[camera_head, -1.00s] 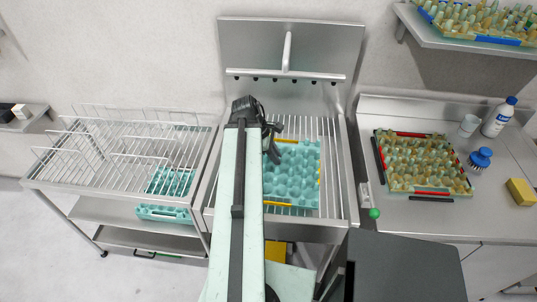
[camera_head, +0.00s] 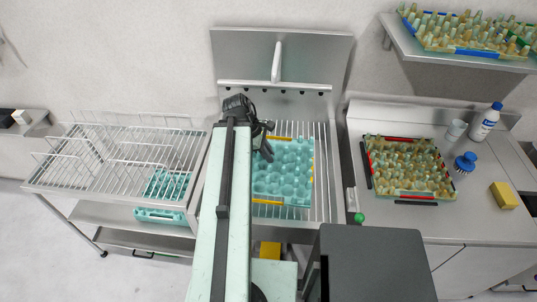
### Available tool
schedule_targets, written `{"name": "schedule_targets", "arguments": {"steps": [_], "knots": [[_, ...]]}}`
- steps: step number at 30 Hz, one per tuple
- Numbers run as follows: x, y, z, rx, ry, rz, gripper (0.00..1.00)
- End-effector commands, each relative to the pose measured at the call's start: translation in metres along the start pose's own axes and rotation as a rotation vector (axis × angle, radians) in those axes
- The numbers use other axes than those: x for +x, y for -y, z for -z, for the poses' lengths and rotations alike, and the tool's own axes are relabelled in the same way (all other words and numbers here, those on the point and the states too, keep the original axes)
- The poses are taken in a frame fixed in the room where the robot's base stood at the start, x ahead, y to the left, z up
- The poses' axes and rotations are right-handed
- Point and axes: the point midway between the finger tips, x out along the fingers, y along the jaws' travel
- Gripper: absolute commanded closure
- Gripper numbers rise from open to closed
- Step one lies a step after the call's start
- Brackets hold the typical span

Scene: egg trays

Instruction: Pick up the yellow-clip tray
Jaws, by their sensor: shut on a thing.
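The yellow-clip tray (camera_head: 285,175) is a teal egg tray with yellow clips along its edges. It is over the slatted grid of the steel station in the middle of the head view. My gripper (camera_head: 266,150) is black and is shut on the tray's left edge near its back corner. My arm hides part of the tray's left side. I cannot tell whether the tray rests on the slats or is slightly lifted.
A filled tray with red and black clips (camera_head: 405,165) lies on the right counter beside a cup (camera_head: 455,130), bottle (camera_head: 485,121), blue brush (camera_head: 466,161) and yellow sponge (camera_head: 504,195). A wire rack (camera_head: 120,160) stands left. Another filled tray (camera_head: 470,50) sits on the upper-right shelf.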

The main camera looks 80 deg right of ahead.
Motion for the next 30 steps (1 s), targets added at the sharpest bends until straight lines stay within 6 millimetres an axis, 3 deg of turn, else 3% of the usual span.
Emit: {"name": "schedule_targets", "arguments": {"steps": [1,6,12,24,25,27,30], "knots": [[-0.017,-0.002,-0.008,0.001,0.000,0.000,1.00],[-0.051,-0.007,-0.023,0.003,0.001,0.001,1.00],[-0.074,-0.010,-0.033,0.003,0.001,0.002,1.00],[-0.077,-0.010,-0.035,0.004,0.001,0.002,1.00],[-0.077,-0.010,-0.035,0.004,0.001,0.002,0.89],[-0.077,-0.010,-0.035,0.004,0.001,0.002,1.00],[-0.077,-0.011,-0.035,0.005,0.001,0.002,1.00]]}}
